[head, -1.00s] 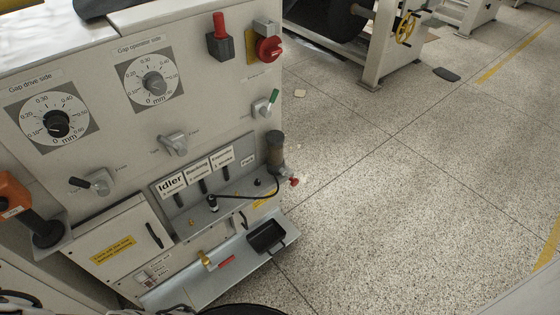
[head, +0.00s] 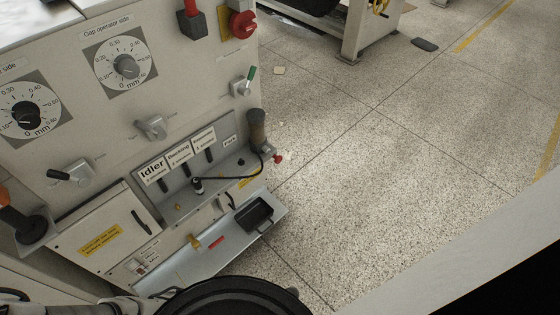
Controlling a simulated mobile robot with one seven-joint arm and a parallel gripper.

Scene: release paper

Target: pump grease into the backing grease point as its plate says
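Three white plates stand in a row on a grey panel: Idler (head: 152,171), Backing (head: 178,155) and a third plate (head: 203,139) whose word is blurred. The smaller line on the Backing plate is too small to read. A dark upright part sits below each plate, the middle one (head: 186,170) under Backing. A black hose (head: 232,177) runs from a dark coupler (head: 197,185) on the shelf to a grease pump with a dark cylinder (head: 257,128) and a red knob (head: 277,158). My gripper is not in view; parts of my body show along the bottom edge.
Below is a grey tray shelf with a black bin (head: 253,214), a yellow-brass item (head: 195,241) and a red item (head: 216,242). Above are gap dials (head: 126,66), levers (head: 72,174) and a red switch (head: 243,24).

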